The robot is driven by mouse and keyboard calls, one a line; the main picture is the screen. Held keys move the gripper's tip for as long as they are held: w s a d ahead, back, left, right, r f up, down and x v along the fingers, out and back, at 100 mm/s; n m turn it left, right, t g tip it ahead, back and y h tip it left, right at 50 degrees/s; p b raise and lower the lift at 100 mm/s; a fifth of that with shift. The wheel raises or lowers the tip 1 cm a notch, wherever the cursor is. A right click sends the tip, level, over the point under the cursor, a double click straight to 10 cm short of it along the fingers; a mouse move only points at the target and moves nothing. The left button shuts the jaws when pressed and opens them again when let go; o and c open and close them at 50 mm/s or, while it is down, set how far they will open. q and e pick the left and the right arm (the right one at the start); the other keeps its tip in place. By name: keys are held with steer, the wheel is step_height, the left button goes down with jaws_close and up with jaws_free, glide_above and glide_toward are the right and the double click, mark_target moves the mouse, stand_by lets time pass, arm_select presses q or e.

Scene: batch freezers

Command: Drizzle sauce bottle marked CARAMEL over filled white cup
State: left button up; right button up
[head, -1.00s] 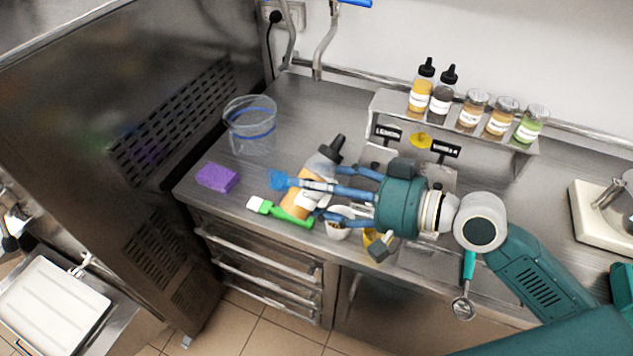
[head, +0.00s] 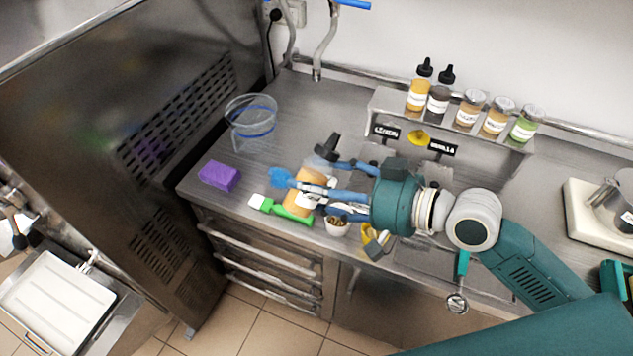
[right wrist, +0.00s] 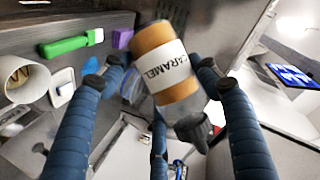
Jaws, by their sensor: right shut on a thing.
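The bottle marked CARAMEL (right wrist: 168,65) has an amber body, a white label and a dark cap. My right gripper (right wrist: 165,75) is shut around it; in the head view the gripper (head: 315,180) holds the bottle (head: 296,203) tilted, with its black cap (head: 327,148) toward the upper right. The white cup (head: 337,230) stands on the counter just below the gripper in the head view, with brown contents showing. The cup also shows at the left edge of the right wrist view (right wrist: 32,86). No sauce stream is visible. My left gripper is not in view.
A green-handled brush (head: 290,213) and a purple sponge (head: 219,175) lie left of the cup. A clear container (head: 251,122) stands behind them. A raised shelf (head: 390,104) carries several bottles and jars. A yellow item (head: 375,238) is close right of the cup.

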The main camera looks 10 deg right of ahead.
steer(key=shift+r+n+h+p, duration=0.45)
steer(key=shift+n+p, duration=0.25)
steer(key=shift+p, duration=0.8)
steer(key=shift+r+n+t+h+p, duration=0.2)
steer(key=shift+n+h+p, duration=0.1)
steer(key=shift+n+p, duration=0.25)
steer(key=shift+r+n+t+h+p, duration=0.15)
steer(key=shift+n+t+h+p, duration=0.15)
steer(key=shift+p, duration=0.4)
steer(key=shift+r+n, duration=0.1)
steer(key=shift+n, duration=0.45)
steer(key=shift+r+n+t+h, duration=0.2)
steer(key=shift+n+t+h, duration=0.2)
steer(key=shift+n+h, duration=0.3)
